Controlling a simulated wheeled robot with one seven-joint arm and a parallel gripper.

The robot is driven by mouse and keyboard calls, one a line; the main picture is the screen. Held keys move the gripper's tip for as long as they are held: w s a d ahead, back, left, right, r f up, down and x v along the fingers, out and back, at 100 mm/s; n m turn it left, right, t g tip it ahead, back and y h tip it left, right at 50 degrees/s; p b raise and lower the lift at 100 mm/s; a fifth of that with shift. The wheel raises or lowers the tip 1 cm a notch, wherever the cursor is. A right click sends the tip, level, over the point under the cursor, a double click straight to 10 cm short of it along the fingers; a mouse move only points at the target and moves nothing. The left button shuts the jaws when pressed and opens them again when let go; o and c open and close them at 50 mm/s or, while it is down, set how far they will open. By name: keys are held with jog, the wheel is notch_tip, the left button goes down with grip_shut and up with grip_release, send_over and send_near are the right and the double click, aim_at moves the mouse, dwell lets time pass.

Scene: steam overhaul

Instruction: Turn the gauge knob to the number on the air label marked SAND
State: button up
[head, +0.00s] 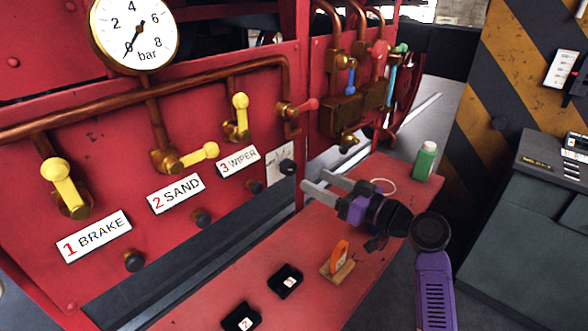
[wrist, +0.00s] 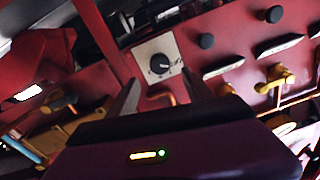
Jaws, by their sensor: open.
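The white air label marked SAND (head: 176,194) is on the red panel and carries a red number 2. The gauge knob (head: 287,167) is black, on a white plate (head: 273,175) at the panel's right end. In the wrist view the knob (wrist: 160,63) shows on its dial plate (wrist: 146,48), with markings too small to read. In the wrist view the fingers (wrist: 160,82) stand either side below the knob.
Labels BRAKE (head: 94,236) and WIPER (head: 239,162) flank SAND, with yellow levers above. A round bar gauge (head: 135,32) is upper left. The red bench (head: 210,290) holds black numbered tiles (head: 284,281), an orange piece (head: 341,257) and a green bottle (head: 425,161).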

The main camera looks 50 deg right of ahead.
aim_at(293, 169)
jog(key=w+p, duration=0.1)
jog(key=w, duration=0.5)
jog(key=shift+w+a+p, duration=0.2)
jog(key=shift+w+p, duration=0.1)
jog(key=shift+p, duration=0.1)
jog(key=shift+w, duration=0.55)
grip_shut()
